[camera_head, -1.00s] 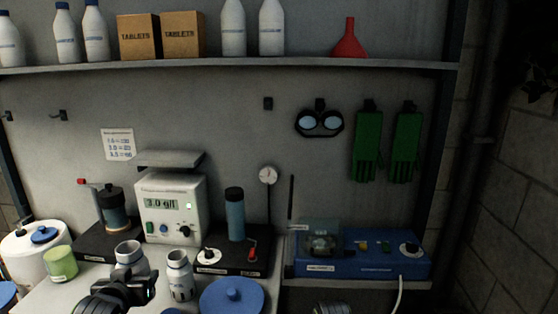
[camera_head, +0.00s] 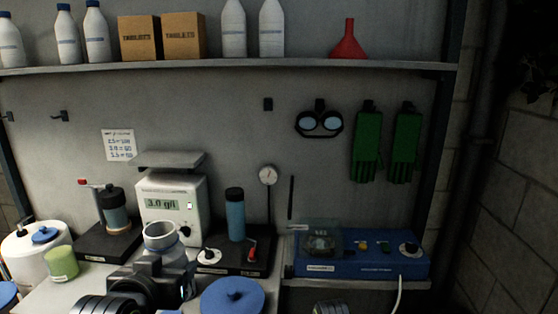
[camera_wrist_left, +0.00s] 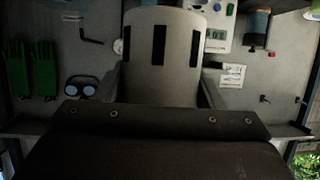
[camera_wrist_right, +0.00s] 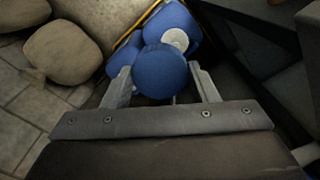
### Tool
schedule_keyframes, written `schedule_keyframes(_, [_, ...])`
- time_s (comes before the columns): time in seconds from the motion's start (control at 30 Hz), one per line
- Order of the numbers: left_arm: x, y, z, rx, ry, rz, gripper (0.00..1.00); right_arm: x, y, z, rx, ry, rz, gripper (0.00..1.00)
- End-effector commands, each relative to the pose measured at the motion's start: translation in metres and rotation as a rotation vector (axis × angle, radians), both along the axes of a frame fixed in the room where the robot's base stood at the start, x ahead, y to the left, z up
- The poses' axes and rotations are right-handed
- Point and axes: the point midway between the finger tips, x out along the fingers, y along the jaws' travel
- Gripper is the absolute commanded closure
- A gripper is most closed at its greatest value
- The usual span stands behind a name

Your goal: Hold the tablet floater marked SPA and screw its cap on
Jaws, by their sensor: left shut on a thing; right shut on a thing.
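My left gripper (camera_head: 158,268) is shut on a pale tablet floater (camera_head: 160,238), held above the bench with its open end up. In the left wrist view the floater (camera_wrist_left: 160,50) shows dark slots in its wall, between the fingers; no SPA mark is readable.
A large blue lid (camera_head: 232,296) lies right of the left gripper. Behind stand the test meter (camera_head: 172,205) and a blue cylinder (camera_head: 235,215). A green jar (camera_head: 61,263) is at left, a blue device (camera_head: 375,262) at right. Boulders (camera_wrist_right: 62,50) show near the right gripper.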

Motion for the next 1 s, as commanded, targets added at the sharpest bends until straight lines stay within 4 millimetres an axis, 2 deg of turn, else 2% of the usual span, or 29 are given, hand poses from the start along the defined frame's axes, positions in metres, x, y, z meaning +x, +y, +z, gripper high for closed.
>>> schedule_keyframes(0.47, [-0.001, -0.003, -0.005, 0.002, -0.001, -0.034, 0.78, 0.000, 0.000, 0.000, 0.000, 0.000, 0.000, 0.68])
schedule_keyframes(1.0, [-0.021, -0.044, -0.063, -0.001, 0.003, -0.455, 0.78, 0.000, 0.000, 0.000, 0.000, 0.000, 0.000, 0.68])
